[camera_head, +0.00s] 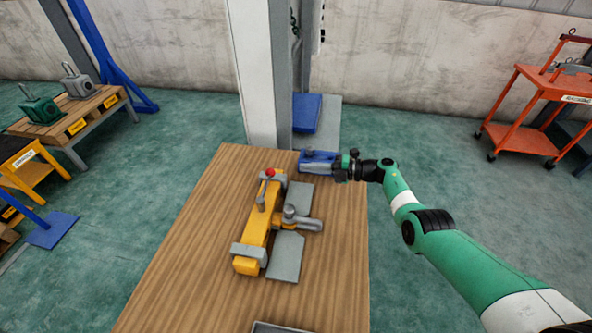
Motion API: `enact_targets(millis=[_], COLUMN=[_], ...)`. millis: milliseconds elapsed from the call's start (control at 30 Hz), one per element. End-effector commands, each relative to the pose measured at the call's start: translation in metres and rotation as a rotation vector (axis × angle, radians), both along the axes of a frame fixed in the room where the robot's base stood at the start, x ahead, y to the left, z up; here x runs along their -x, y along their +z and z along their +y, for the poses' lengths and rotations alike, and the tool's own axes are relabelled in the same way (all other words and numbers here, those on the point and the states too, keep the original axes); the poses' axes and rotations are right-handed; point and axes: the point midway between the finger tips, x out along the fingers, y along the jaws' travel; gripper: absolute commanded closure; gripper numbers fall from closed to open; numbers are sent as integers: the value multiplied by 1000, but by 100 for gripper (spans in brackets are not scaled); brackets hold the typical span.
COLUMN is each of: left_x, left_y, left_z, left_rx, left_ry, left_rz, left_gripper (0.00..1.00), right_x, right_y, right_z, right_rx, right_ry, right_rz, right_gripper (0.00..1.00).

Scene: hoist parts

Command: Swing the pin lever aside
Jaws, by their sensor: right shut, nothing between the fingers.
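A lever with a red knob (270,172) stands at the far end of a yellow beam (256,232) on the wooden table. Its grey arm (262,194) runs down along the beam. Grey brackets (249,253) clasp the beam near each end. A grey pin-like fitting (300,221) sticks out to the right of the beam, between grey plates (286,257). My right gripper (339,167) is at the table's far right, beside a blue block (318,162) and well right of the red knob. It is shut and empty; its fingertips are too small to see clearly. My left gripper is not in view.
The wooden table (190,262) is clear to the left of the beam and at the front right. A pale post (259,75) rises behind the table. A grey tray edge (283,327) shows at the front. An orange cart (520,112) stands far right.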

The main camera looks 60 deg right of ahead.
Motion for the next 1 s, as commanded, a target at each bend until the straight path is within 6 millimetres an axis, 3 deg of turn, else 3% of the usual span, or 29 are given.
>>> enact_targets(millis=[100,333,1000], left_x=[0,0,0], left_y=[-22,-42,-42], left_z=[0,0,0], left_rx=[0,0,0], left_ry=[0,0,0], left_rz=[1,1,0], left_gripper=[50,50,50], right_x=[15,32,34], right_y=[-3,3,8], right_z=[-25,-51,-53], right_rx=[3,2,1], right_ry=[-4,-1,1], right_rz=[-2,-1,0], right_gripper=[100,100,100])
